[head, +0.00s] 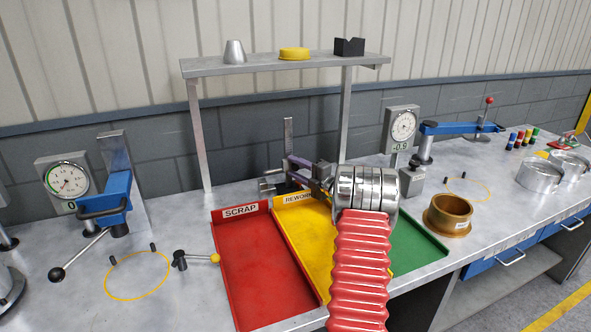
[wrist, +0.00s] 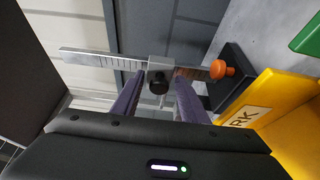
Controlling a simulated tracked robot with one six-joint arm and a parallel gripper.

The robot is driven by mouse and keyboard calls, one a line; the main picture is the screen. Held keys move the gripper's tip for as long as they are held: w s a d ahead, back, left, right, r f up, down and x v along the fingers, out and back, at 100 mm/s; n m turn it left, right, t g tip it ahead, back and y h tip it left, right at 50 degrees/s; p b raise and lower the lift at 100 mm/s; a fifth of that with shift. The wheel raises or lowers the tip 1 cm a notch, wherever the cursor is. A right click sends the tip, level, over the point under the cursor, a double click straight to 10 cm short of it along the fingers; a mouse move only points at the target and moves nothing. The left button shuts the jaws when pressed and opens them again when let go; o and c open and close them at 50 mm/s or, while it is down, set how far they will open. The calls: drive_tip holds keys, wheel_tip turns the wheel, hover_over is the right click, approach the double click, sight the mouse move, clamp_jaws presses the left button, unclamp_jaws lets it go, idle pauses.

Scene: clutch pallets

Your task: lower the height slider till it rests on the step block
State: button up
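The height slider (wrist: 160,66) is a silver block with a black knob on a ruled metal bar (wrist: 95,57), which runs sideways in the wrist view and stands upright in the head view (head: 289,135). My gripper (wrist: 160,77) has its two purple fingers on either side of the slider, with no clear gap at the tips. The gripper also shows in the head view (head: 310,172). The slider is partway along the bar, apart from the dark base (wrist: 236,75). An orange knob-like part (wrist: 221,70) is near the base. I cannot clearly make out the step block.
A red scrap tray (head: 262,265), a yellow rework tray (head: 312,235) and a green tray (head: 418,250) lie in front. Shelf posts (head: 199,135) stand close behind. A dial gauge (head: 402,128) and a bronze ring (head: 449,215) are to the right.

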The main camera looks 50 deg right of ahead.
drive_tip(key=shift+c, duration=0.2)
clamp_jaws()
idle(0.3)
drive_tip(key=shift+f, duration=0.1)
